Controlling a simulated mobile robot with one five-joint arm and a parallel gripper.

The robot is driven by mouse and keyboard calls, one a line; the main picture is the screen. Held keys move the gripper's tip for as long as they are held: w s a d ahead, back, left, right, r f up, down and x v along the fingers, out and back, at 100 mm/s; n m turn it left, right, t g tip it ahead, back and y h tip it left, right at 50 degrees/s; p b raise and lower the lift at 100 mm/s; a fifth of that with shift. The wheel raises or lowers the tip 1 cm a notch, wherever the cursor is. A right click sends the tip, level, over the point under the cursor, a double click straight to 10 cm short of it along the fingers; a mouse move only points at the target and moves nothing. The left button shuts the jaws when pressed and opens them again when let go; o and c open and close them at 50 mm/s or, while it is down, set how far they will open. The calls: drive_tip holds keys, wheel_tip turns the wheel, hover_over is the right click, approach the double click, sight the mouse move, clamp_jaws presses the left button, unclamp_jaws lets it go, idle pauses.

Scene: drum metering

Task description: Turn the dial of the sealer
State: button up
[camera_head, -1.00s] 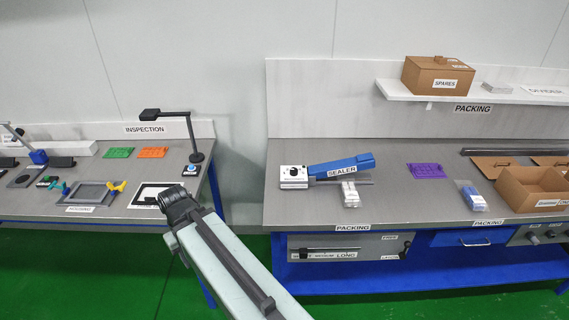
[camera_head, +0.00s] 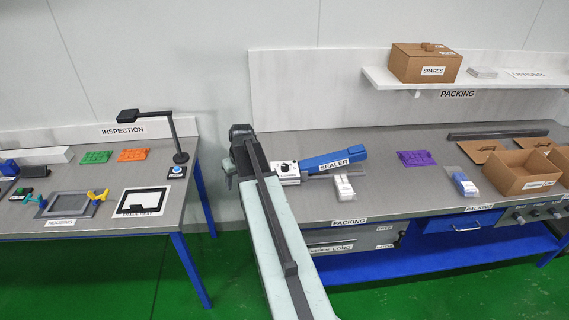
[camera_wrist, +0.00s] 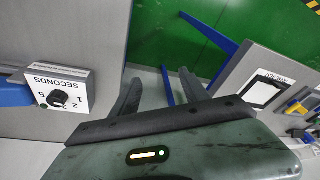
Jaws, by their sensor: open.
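The sealer (camera_head: 333,160) lies on the packing bench, with a blue lever arm and a white control box at its left end. The black dial (camera_head: 284,168) is on that box; in the wrist view the dial (camera_wrist: 58,98) shows at the left, beside printed numbers and the word SECONDS. My gripper (camera_wrist: 160,77) is open and empty, its two dark fingers apart. It is to the right of the dial in the wrist view and not touching it. In the head view my arm's dark end stands just left of the sealer, and the fingers are not clearly visible.
White packets (camera_head: 343,187) lie in front of the sealer, and a purple tray (camera_head: 416,158) lies to its right. An open carton (camera_head: 522,172) stands farther right. The inspection bench (camera_head: 190,205) is at left, across a gap with green floor.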

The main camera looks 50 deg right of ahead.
drive_tip(key=m+t+h, duration=0.1)
drive_tip(key=t, duration=0.1)
approach(285, 166)
drive_tip(key=shift+g, duration=0.3)
drive_tip(key=b+x, duration=0.2)
drive_tip(key=x, duration=0.1)
drive_tip(key=b+x, duration=0.2)
drive_tip(key=x, duration=0.1)
drive_tip(key=b+x, duration=0.3)
drive_tip(key=shift+w+r, duration=0.2)
drive_tip(key=shift+w, duration=0.05)
drive_tip(key=shift+r, duration=0.1)
clamp_jaws()
